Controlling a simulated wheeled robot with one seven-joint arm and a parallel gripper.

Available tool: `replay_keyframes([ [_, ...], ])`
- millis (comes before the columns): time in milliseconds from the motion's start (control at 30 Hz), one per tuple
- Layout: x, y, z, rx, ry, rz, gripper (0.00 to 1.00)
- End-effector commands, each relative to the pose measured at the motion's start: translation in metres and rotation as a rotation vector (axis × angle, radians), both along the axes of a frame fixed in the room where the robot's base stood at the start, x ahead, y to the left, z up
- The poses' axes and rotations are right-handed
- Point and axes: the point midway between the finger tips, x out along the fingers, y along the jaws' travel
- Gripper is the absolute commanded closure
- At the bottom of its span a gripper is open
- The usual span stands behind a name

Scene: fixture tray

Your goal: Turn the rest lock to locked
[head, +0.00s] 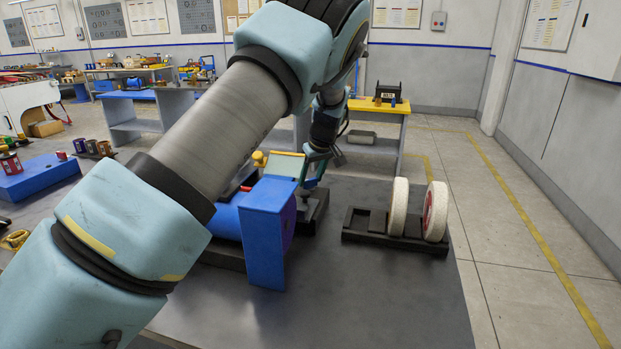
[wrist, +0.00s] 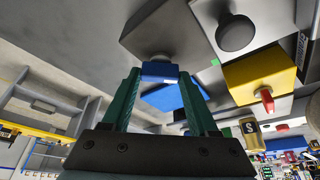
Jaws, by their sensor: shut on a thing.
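My gripper (wrist: 160,72) has its two green fingers closed on a small blue handle (wrist: 160,79) in the wrist view. The handle sits at a round grey boss on a grey block (wrist: 180,35); it looks like the rest lock, but no label on it is readable. A small green mark (wrist: 215,62) shows to its right. In the head view my gripper (head: 309,184) is down at the far side of the blue machine (head: 265,232), and the handle cannot be made out there. Whether it stands at locked cannot be told.
Beside the handle in the wrist view are a black knob (wrist: 237,34) and a yellow block (wrist: 258,75) with a red lever (wrist: 266,99). In the head view, two white wheels (head: 398,207) stand in a black rack (head: 365,232) at right. The grey tabletop (head: 390,300) in front is clear.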

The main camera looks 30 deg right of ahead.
Motion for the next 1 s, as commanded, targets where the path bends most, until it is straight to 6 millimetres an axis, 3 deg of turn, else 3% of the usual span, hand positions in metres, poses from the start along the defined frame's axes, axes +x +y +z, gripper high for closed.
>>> replay_keyframes([
  [600,0.002,-0.0035,0.0,-0.001,-0.001,0.553,0.96],
  [1000,0.0025,-0.0043,0.0002,-0.002,-0.001,0.745,0.96],
])
